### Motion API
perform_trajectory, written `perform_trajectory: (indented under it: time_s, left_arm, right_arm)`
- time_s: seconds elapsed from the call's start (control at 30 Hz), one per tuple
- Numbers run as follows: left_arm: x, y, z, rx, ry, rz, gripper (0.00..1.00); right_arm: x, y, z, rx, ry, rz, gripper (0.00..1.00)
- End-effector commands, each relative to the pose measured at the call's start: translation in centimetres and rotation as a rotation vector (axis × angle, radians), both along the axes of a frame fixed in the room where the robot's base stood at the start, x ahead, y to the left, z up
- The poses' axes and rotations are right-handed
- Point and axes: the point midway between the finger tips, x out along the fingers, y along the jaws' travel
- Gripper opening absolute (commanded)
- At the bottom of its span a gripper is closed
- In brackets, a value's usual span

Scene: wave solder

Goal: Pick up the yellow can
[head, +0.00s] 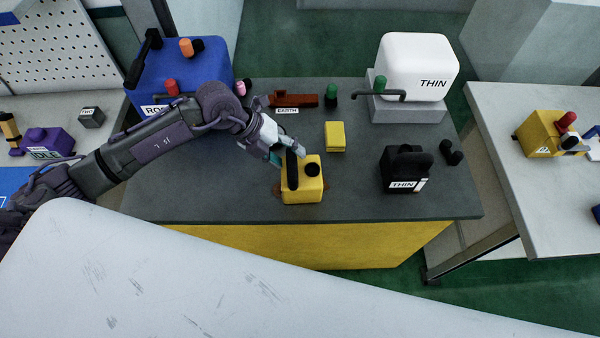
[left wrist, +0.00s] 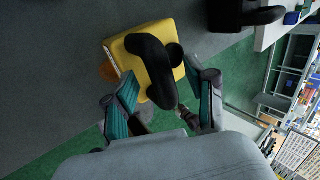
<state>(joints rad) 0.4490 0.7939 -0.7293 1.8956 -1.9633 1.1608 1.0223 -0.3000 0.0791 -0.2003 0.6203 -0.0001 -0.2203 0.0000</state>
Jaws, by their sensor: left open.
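The yellow can (head: 303,189), with a black handle and a black cap, stands near the front edge of the dark grey bench top. My left gripper (head: 287,153) is open at the can's back left, close to its handle. In the left wrist view the yellow can (left wrist: 125,53) lies ahead of the left gripper (left wrist: 166,86), and its black handle shows between the two teal-padded fingers. I cannot tell whether the fingers touch it. My right gripper is not in view.
A small yellow block (head: 335,138) lies behind the can. A black can (head: 405,171) labelled THIN stands to the right. A blue container (head: 183,75) and a white container (head: 419,66) stand at the back. Another yellow container (head: 541,135) is on the right table (head: 500,110).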

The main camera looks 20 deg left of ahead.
Motion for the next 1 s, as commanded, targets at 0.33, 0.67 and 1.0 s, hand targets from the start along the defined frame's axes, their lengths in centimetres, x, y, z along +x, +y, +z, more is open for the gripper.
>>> perform_trajectory:
  time_s: [0.33,0.67,1.0]
  left_arm:
    - [0.4,-1.2,-2.0,0.0,-0.001,0.0,0.56]
    - [0.4,-1.2,-1.9,0.0,-0.001,0.0,0.16]
    - [0.5,-1.3,-1.7,-0.003,-0.004,0.001,0.0]
  right_arm:
    - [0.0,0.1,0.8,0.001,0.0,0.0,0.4]
    - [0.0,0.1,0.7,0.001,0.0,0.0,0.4]
    - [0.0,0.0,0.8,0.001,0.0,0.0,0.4]
